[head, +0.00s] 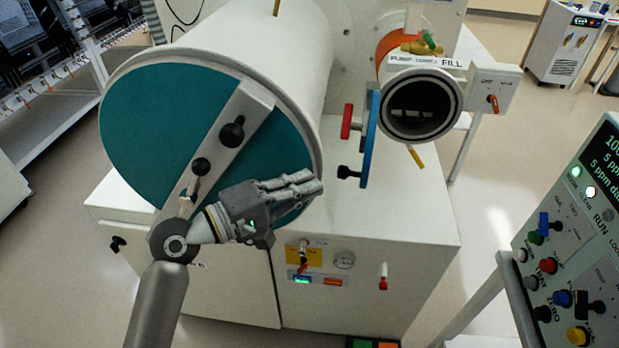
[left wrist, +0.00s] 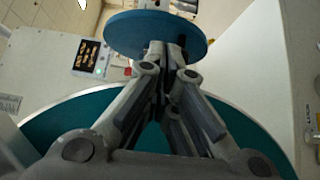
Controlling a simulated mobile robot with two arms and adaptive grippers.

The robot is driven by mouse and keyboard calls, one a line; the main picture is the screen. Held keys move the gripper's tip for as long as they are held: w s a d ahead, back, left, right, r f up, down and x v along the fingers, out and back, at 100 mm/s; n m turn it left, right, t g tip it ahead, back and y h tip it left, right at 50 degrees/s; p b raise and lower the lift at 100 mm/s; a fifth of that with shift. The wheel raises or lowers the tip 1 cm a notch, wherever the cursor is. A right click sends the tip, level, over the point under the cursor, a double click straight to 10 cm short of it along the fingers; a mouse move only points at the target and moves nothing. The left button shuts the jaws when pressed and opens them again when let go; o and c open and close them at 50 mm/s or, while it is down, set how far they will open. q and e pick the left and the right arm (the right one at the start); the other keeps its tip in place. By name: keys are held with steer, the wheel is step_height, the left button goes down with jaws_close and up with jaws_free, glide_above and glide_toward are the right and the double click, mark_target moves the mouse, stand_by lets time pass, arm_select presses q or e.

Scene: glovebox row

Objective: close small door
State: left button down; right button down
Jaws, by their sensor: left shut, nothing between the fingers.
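The small door is a blue disc (head: 371,138) with a red knob (head: 347,121) and a black knob (head: 347,172) on its left side. It stands open, nearly edge-on in the head view, left of the round mouth of the small chamber (head: 421,106). The dark inside of the chamber shows. My left gripper (head: 314,182) is shut and empty, in front of the large teal door, with a gap left of the small door in the head view. In the left wrist view the blue disc (left wrist: 150,30) lies beyond the fingertips (left wrist: 168,52). My right gripper is out of view.
The large teal door (head: 145,125) with its bar and black knobs closes the big cylinder. A white cabinet (head: 400,215) is below. A valve box with an orange lever (head: 493,104) sits right of the small chamber. A control panel (head: 575,240) stands at the right.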

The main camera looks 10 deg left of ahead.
mark_target(341, 170)
arm_select(q)
steer(key=p+x, duration=0.2)
steer(key=x, duration=0.6)
steer(key=shift+w+f, duration=0.1)
